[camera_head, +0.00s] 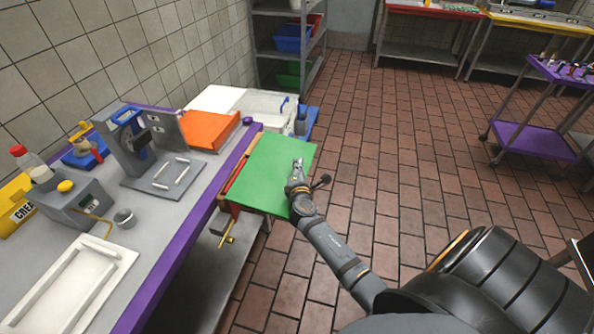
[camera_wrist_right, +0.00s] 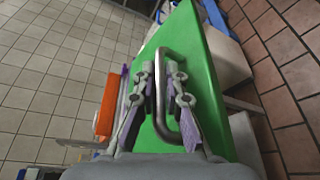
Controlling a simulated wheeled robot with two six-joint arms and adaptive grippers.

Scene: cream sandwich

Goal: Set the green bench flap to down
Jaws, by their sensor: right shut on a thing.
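The green bench flap (camera_head: 262,172) sticks out from the right side of the purple-edged bench (camera_head: 172,258), roughly level with its top. My right gripper (camera_head: 297,165) is at the flap's outer right edge. In the right wrist view the flap (camera_wrist_right: 205,95) fills the middle, with a U-shaped metal handle (camera_wrist_right: 158,118) on it. The fingers of my right gripper (camera_wrist_right: 160,75) are closed around this handle. In the head view the arm hides the handle. My left gripper is not in view.
A brass fitting (camera_head: 227,236) hangs below the flap's near side. White bins (camera_head: 265,107) stand behind the flap. The tiled floor (camera_head: 400,160) to the right is clear.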

